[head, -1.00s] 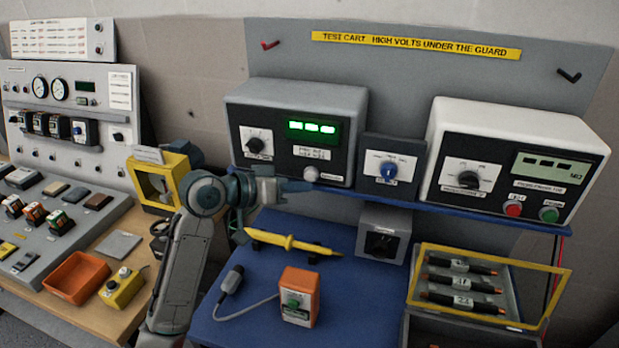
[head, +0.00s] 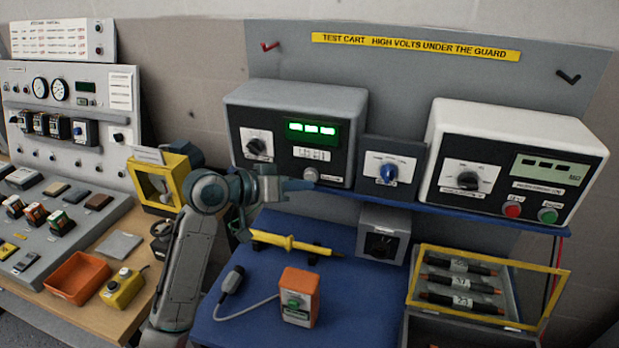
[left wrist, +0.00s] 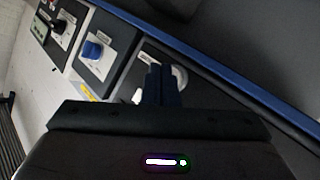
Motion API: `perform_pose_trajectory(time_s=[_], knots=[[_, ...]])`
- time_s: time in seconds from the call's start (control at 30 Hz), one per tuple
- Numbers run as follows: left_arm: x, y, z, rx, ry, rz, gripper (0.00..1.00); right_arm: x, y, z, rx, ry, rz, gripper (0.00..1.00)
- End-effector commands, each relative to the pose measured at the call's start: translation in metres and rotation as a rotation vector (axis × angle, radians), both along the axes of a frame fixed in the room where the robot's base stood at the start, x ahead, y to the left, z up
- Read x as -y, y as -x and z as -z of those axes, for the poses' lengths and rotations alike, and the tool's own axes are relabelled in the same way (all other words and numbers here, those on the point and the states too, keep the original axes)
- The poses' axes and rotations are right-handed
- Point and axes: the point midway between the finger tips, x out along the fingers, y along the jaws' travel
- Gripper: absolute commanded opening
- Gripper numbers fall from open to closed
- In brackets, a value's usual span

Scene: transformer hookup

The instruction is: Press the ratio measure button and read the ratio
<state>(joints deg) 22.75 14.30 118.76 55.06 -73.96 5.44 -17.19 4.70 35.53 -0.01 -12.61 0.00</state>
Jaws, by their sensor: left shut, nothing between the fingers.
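The ratio meter (head: 293,93) is a grey box with a black front on the blue shelf in the head view. Its lit green display (head: 312,130) shows only dash-like blocks and no readable number. A grey round button (head: 311,174) sits low on its front, under a small label. My left gripper (head: 311,185) is shut and empty, its tip just below the button; I cannot tell whether they touch. In the left wrist view the shut fingers (left wrist: 163,82) point at the dark panel, with a pale rounded part partly hidden behind them. My right gripper is not in view.
A blue-knob box (head: 389,170) stands right of the meter, then a white tester (head: 515,135) with red and green buttons. Below lie a yellow probe (head: 290,243), an orange box (head: 300,295) and a yellow-framed guard (head: 490,257) over several dark cylinders.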

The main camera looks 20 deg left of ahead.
Motion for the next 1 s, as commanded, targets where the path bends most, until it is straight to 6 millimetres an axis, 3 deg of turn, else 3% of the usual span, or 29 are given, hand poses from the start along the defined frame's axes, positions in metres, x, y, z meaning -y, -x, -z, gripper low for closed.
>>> perform_pose_trajectory(time_s=[1.0], knots=[[0.0003,-0.0087,-0.0002,0.001,0.001,0.0,0.0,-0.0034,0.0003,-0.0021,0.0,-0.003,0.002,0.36]])
